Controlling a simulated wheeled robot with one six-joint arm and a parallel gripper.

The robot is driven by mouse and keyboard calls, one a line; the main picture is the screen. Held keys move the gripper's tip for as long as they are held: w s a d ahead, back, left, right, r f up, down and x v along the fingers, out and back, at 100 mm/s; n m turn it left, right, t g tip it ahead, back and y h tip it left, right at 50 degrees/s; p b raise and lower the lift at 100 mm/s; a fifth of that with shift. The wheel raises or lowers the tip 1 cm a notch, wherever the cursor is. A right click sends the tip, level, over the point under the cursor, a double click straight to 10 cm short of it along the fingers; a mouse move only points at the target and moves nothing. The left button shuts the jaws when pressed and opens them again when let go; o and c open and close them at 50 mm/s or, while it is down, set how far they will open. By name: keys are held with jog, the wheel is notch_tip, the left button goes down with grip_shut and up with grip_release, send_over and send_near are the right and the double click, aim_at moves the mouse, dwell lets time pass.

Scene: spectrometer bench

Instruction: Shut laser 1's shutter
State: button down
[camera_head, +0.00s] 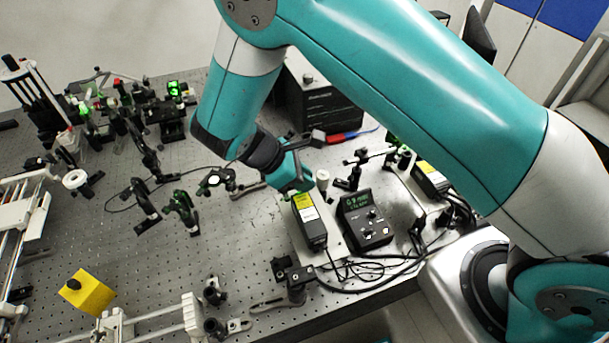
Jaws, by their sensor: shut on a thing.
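A black laser box with a yellow and white label (308,221) sits on a light plate near the front edge of the bench. My gripper (297,183), teal at its end, is down at the far end of this laser, where the shutter appears to be. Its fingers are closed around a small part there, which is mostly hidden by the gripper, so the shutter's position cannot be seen. A second similar laser box (430,178) stands to the right, partly behind my arm. I cannot read which number either carries.
A black controller with a green display (366,218) stands just right of the near laser. Loose cables (365,272) lie in front.

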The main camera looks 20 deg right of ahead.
dwell(0.3)
jog(key=c, duration=1.3)
grip_release()
jog(key=p+v, duration=0.2)
jog(key=v, duration=1.5)
jog(key=shift+a+r, duration=0.15)
jog(key=shift+a, duration=0.05)
jog(key=shift+d, duration=0.1)
